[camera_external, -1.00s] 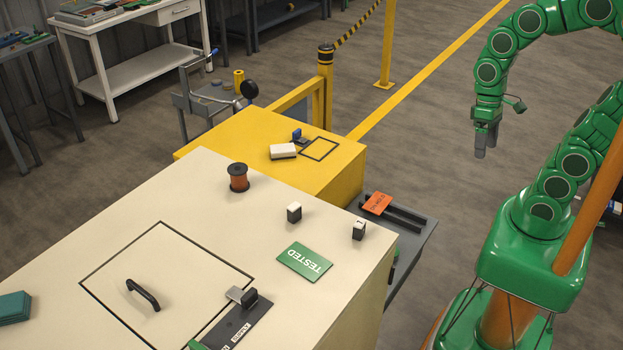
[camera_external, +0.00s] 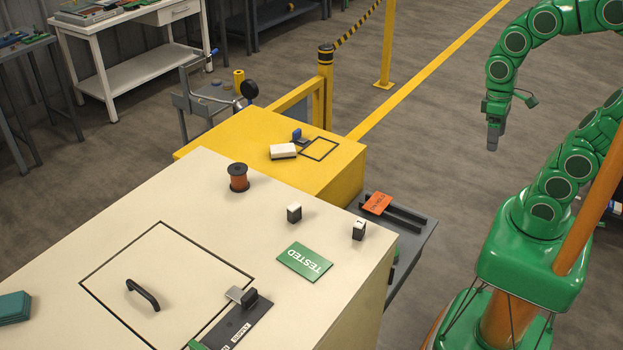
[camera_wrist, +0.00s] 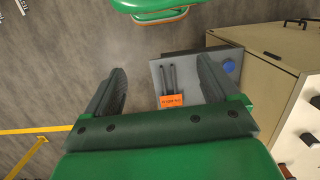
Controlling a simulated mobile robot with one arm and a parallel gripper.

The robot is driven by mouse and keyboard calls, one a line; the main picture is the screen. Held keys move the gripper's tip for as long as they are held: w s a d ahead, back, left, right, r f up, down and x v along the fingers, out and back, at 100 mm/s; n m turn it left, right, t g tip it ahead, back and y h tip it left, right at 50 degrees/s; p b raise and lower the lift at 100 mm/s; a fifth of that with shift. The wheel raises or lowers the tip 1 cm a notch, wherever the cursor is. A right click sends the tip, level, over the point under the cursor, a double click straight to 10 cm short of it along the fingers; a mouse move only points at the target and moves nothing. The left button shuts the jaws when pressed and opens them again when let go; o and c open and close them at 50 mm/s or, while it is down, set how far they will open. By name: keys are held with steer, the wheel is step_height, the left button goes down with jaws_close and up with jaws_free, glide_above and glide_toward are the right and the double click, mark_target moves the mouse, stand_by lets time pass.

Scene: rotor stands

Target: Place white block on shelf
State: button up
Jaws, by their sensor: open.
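A white block (camera_external: 283,151) lies flat on the yellow cabinet top, left of a black outlined square. Two smaller blocks with white tops and dark sides, one (camera_external: 294,212) and another (camera_external: 359,230), stand on the cream cabinet. A grey shelf-like ledge (camera_external: 418,240) with dark slots and an orange card juts from the cabinets' right side; it also shows in the wrist view (camera_wrist: 160,72). My gripper (camera_external: 493,141) hangs in free air, right of the cabinets and away from every block. In the wrist view my gripper (camera_wrist: 160,66) is open, with nothing between its fingers.
The yellow cabinet (camera_external: 230,140) adjoins the cream cabinet (camera_external: 200,190). A copper spool (camera_external: 238,177), a green TESTED plate (camera_external: 304,261) and a black handle (camera_external: 143,294) are on the cream top. A yellow post (camera_external: 325,85) stands behind. The floor around my gripper is clear.

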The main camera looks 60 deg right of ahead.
steer(key=w+r+n, duration=0.2)
steer(key=w+r, duration=0.1)
steer(key=w, duration=1.4)
steer(key=n+t, duration=0.3)
steer(key=n, duration=0.3)
glide_above(283, 148)
steer(key=s, duration=0.2)
steer(key=shift+y, duration=0.4)
steer(key=f, duration=1.7)
steer(key=shift+s+d+f, duration=0.1)
steer(key=shift+s+d, duration=0.1)
steer(key=shift+d, duration=0.2)
steer(key=shift+w+a+f+n, duration=0.3)
steer(key=shift+w+f, duration=0.2)
steer(key=shift+w, duration=0.05)
steer(key=shift+w+f, duration=0.1)
steer(key=shift+f, duration=1.25)
steer(key=shift+w+f, duration=0.2)
steer(key=shift+f, duration=0.65)
steer(key=shift+w+f, duration=0.15)
steer(key=shift+f, duration=0.65)
steer(key=shift+w+f, duration=0.2)
steer(key=shift+f, duration=0.65)
steer(key=shift+f, duration=0.1)
steer(key=shift+c, duration=0.3)
